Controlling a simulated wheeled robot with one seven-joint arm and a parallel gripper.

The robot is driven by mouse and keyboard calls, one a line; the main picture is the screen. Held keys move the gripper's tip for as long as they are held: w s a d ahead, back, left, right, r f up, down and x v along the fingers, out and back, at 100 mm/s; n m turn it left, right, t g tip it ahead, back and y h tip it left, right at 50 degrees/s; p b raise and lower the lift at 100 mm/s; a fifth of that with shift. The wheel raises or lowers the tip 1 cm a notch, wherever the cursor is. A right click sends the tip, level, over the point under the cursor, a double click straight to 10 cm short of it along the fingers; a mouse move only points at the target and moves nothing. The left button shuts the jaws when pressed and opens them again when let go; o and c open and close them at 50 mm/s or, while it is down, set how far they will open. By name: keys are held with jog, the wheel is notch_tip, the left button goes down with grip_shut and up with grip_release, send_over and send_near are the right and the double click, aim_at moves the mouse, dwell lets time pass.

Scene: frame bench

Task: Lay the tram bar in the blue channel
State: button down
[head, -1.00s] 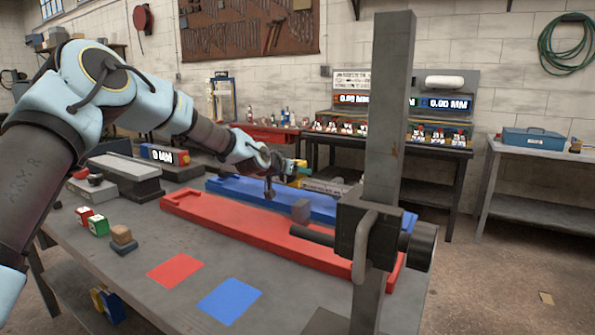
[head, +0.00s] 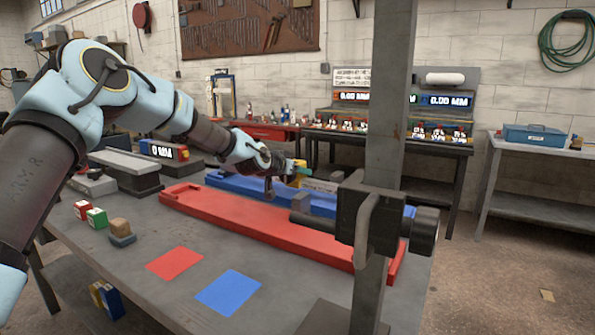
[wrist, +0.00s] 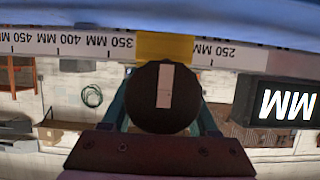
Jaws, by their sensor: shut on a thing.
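The tram bar (head: 320,186) is a pale bar with a millimetre scale and a yellow grip block (wrist: 165,47). My gripper (head: 300,170) is shut on this block; in the wrist view its teal fingers stand either side of a dark round part. The bar's scale (wrist: 75,43) runs level across the wrist view, which is upside down. The blue channel (head: 228,183) lies along the far side of the bench, under and behind the bar; blue also fills the wrist view's top edge. The column hides the bar's right part. I cannot tell whether the bar touches the channel.
A red channel (head: 215,212) lies in front of the blue one. A steel column (head: 388,100) with a dark clamp (head: 370,220) stands at the right front. Small blocks (head: 97,218) and red (head: 174,263) and blue (head: 228,292) squares are on the bench's near left.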

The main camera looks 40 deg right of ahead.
jog(key=shift+c, duration=1.8)
grip_release()
jog(key=shift+o, duration=1.4)
jog(key=shift+a+f, duration=0.1)
jog(key=shift+f, duration=0.1)
jog(key=b+v, duration=0.2)
jog(key=v, duration=0.8)
jog(key=shift+a+r, duration=0.25)
jog(key=shift+r, duration=0.1)
jog(key=shift+a, duration=0.1)
